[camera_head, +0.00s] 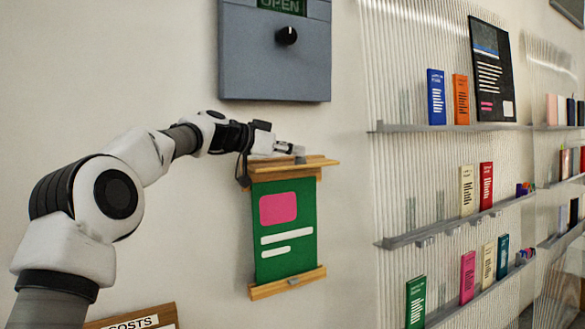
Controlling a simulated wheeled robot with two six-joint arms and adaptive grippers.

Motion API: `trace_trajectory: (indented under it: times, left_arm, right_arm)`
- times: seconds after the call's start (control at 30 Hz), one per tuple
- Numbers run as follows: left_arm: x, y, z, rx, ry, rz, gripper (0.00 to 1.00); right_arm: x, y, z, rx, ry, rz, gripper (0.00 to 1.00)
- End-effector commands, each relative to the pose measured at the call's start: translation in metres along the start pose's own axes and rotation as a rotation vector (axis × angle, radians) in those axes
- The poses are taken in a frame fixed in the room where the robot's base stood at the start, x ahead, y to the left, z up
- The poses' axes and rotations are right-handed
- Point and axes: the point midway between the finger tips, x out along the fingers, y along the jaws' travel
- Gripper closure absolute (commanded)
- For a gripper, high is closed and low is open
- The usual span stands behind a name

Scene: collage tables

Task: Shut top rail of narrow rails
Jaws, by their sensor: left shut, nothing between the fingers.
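The narrow rails hold a green poster (285,225) with a pink block and white lines, hanging on the wall. The wooden top rail (325,162) is at its upper edge, and a front strip seems to stand out from the wall part. The wooden bottom rail (262,292) runs along the poster's lower edge. My left gripper (300,155) is shut and empty, its fingertips at the top rail, over its middle. I cannot tell whether they touch it. The gripper hides part of the top rail. My right gripper is not in view.
A grey box (262,55) with a black knob and an OPEN sign is on the wall above. Shelves (450,127) with small books stand to the right. A wooden board (165,314) lettered COSTS is at the bottom left.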

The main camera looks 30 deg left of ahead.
Motion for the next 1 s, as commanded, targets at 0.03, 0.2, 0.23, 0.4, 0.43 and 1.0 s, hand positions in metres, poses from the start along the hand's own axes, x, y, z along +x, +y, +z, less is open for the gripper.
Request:
trace_trajectory:
  times: [0.03, 0.2, 0.23, 0.4, 0.43, 1.0]
  left_arm:
    - [0.004, 0.003, 0.015, 0.045, 0.002, -0.011, 1.00]
    - [0.006, 0.009, 0.026, 0.202, 0.001, -0.051, 1.00]
    - [0.007, 0.010, 0.028, 0.228, 0.001, -0.058, 1.00]
    - [0.010, 0.013, 0.039, 0.385, 0.001, -0.097, 1.00]
    - [0.010, 0.014, 0.041, 0.414, 0.001, -0.104, 1.00]
    - [0.020, 0.009, 0.080, 0.937, 0.000, -0.236, 1.00]
  right_arm:
    - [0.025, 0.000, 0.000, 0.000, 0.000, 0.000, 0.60]
    - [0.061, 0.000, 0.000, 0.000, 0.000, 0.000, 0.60]
    - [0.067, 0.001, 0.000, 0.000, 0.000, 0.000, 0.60]
    - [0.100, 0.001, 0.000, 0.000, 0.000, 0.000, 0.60]
    - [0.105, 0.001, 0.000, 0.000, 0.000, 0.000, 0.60]
    - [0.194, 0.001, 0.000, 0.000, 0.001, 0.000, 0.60]
